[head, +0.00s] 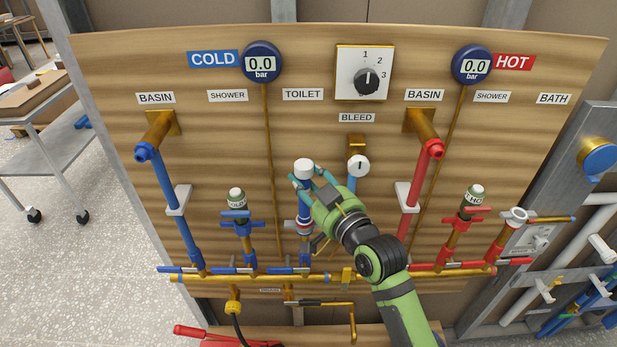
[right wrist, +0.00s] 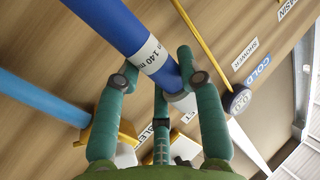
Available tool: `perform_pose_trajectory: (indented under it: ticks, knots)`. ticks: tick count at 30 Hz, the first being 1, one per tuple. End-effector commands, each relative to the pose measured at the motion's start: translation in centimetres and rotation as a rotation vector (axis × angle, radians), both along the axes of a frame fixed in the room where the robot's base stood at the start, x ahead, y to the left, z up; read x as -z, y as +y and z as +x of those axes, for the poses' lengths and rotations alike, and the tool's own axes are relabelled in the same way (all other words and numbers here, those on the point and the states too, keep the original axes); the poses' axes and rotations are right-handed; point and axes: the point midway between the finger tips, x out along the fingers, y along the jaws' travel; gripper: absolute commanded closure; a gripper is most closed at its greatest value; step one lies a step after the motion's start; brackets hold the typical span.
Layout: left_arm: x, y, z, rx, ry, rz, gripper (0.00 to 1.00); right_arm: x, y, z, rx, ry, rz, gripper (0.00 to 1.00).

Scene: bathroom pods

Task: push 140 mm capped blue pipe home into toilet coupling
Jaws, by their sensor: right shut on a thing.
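The blue pipe (head: 305,203) stands upright below the TOILET label, with a white cap (head: 304,168) on top. In the right wrist view the blue pipe (right wrist: 117,28) carries a white band reading 140 mm. My right gripper (head: 306,182) is shut on the pipe just under the cap, and its green fingers (right wrist: 175,75) close around it there. The toilet coupling (head: 304,227) has a pale collar with red and sits at the pipe's lower end. The pipe meets it, but how deep it sits I cannot tell. My left gripper is not in view.
The BLEED pipe with its white-faced gauge (head: 358,166) hangs close right of my gripper. The cold shower fitting (head: 237,205) stands to the left. A red basin pipe (head: 416,188) is to the right. Yellow manifold pipes (head: 330,278) run across below.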

Motion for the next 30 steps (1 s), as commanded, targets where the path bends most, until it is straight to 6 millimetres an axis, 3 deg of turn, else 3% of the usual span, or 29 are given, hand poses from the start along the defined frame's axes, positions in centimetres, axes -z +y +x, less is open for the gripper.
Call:
perform_pose_trajectory:
  ticks: [11,12,14,25,30]
  knots:
    - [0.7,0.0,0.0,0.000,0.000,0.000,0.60,1.0,0.0,0.0,0.000,-0.001,0.000,1.00]
    - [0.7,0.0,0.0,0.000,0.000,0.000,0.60,1.0,0.0,0.0,0.000,-0.001,0.000,0.59]
    - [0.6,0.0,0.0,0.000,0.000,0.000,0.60,0.9,0.0,0.0,0.000,-0.001,0.000,0.35]
    - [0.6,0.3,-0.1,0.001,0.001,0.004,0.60,1.0,-0.1,-0.2,0.000,0.001,0.000,0.35]
    - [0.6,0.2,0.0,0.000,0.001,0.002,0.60,1.1,-1.0,-1.8,0.001,0.002,-0.001,0.35]
